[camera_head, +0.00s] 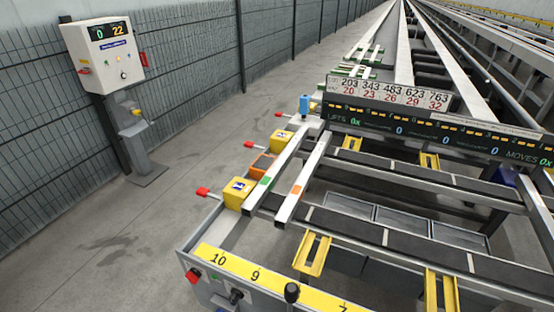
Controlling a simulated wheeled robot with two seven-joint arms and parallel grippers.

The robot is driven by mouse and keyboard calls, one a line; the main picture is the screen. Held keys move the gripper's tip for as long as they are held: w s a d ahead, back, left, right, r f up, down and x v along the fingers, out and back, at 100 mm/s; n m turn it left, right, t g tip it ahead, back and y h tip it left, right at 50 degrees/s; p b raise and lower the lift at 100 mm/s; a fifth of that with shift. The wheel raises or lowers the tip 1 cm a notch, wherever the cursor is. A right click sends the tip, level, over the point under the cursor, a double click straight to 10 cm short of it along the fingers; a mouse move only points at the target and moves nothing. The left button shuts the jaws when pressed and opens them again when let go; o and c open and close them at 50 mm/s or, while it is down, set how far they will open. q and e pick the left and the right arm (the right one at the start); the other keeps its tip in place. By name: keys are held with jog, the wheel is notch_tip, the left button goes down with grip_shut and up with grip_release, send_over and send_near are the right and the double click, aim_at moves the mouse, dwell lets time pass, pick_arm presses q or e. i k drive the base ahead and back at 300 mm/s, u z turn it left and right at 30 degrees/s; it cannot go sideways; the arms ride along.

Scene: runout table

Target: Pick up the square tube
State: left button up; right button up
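Two pale square tubes lie side by side across the dark rails of the runout table, slanting from upper right to lower left. The left square tube (281,156) has a green band near its near end. The right square tube (313,161) has an orange band near its near end. A narrow gap separates them. Their near open ends stick out toward the front. Which of the two the task means cannot be told. Neither of my grippers shows in the head view.
Yellow boxes (238,193) with red-tipped levers line the table's left edge, beside the tubes. A numbered yellow strip (255,277) with knobs runs along the front. A dark display board (430,129) stands behind. A control post (105,54) stands left, on open floor.

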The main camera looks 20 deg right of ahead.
aim_at(253, 202)
jog(key=k, duration=0.5)
jog(key=u, duration=1.6)
jog(key=i, duration=1.6)
jog(key=z, duration=3.9)
jog(key=i, duration=0.5)
